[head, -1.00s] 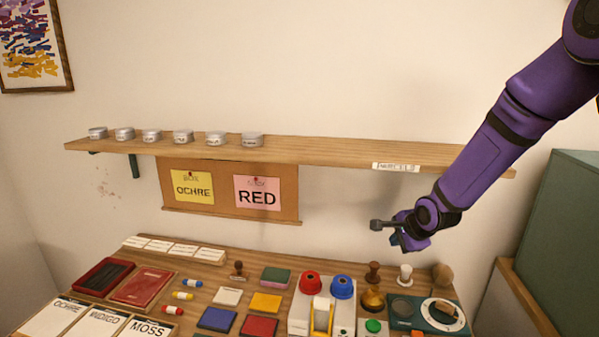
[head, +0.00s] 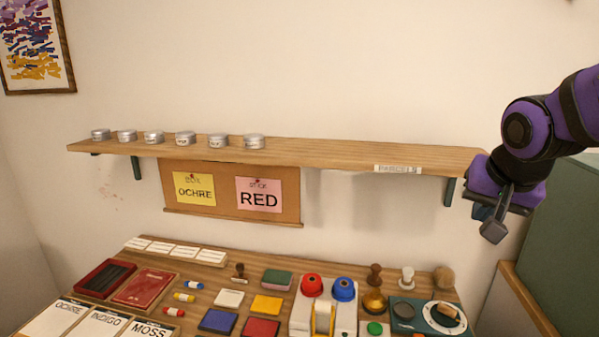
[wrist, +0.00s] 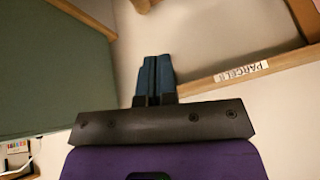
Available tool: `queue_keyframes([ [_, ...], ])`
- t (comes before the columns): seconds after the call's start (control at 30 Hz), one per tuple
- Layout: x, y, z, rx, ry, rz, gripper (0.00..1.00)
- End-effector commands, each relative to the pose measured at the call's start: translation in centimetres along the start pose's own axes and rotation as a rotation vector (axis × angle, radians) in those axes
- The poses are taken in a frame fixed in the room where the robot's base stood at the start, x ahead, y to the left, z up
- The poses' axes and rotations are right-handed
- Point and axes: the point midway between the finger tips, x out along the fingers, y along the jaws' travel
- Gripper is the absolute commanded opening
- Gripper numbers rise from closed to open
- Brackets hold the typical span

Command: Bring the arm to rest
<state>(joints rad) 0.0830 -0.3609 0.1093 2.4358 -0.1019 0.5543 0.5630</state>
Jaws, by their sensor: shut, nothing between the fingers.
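My purple arm reaches in from the right edge of the head view. My gripper (head: 482,212) is in front of the right end of the shelf, above the table's right side. In the wrist view its two blue fingers (wrist: 153,78) lie side by side, shut with nothing between them.
The wooden shelf (head: 330,152) carries several tins at left and a parcels label (head: 397,169) at right. A green cabinet (head: 565,240) stands close at right. The table below holds ink pads, stamps and a tape dispenser (head: 323,318).

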Motion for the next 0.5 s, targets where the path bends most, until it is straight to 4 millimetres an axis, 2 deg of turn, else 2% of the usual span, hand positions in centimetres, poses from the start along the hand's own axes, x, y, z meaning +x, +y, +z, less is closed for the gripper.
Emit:
queue_keyframes([
  [0.03, -1.4, 0.5, 0.8, -0.037, 0.001, -0.001, 0.00],
  [0.2, -5.1, 2.4, 3.8, -0.182, -0.021, -0.010, 0.00],
  [0.4, -8.3, 4.3, 7.3, -0.339, -0.050, -0.039, 0.00],
  [0.5, -9.3, 4.9, 8.5, -0.392, -0.060, -0.054, 0.00],
])
